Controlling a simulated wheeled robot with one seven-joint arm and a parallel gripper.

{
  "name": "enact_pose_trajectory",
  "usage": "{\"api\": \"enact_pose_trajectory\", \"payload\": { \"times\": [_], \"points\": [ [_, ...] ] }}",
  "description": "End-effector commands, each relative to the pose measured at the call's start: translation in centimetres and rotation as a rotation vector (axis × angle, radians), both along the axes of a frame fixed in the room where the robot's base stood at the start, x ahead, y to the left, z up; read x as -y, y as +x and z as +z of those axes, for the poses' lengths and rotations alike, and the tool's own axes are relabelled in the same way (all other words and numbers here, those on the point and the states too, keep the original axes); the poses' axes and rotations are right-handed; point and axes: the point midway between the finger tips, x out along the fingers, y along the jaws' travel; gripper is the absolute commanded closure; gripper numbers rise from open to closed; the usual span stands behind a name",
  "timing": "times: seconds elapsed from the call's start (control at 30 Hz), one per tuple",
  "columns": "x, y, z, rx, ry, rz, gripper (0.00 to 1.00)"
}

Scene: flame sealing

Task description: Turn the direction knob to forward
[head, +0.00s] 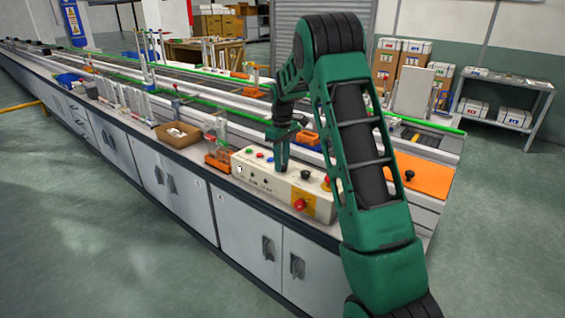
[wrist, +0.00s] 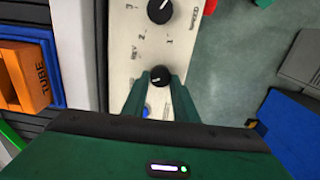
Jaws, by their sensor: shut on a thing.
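The cream control panel (head: 252,181) sits on the bench's front edge; it also shows in the wrist view (wrist: 133,25). My gripper (wrist: 160,78) points down at it, with its green fingers shut on a small black knob (wrist: 159,74). The print "REV" shows to the upper left of this knob; no forward label is readable. The knob's pointer direction cannot be made out clearly. In the head view, my gripper (head: 281,168) is over the panel's middle and hides the held knob.
A larger black knob (wrist: 159,10) with printed numbers lies just beyond the held one. A blue button (wrist: 146,112) is beside the left finger. A red button (head: 299,204) is on the panel's front. An orange block marked TUBE (wrist: 24,75) lies left in the wrist view.

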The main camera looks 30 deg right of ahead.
Motion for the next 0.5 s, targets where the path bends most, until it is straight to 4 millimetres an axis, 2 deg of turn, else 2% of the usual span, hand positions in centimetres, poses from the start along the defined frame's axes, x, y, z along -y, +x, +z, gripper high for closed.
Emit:
{"api": "enact_pose_trajectory", "payload": {
  "times": [0.3,0.33,0.37,0.4,0.5],
  "points": [
    [0.34,-0.17,-0.09,-0.003,-0.002,-0.006,0.96],
    [0.36,-0.17,-0.09,-0.003,-0.002,-0.007,0.69],
    [0.36,-0.17,-0.09,-0.003,-0.002,-0.007,0.62],
    [0.34,-0.16,-0.08,-0.002,-0.002,-0.006,0.55],
    [0.28,-0.12,-0.06,-0.002,-0.002,-0.005,0.55]
  ]
}}
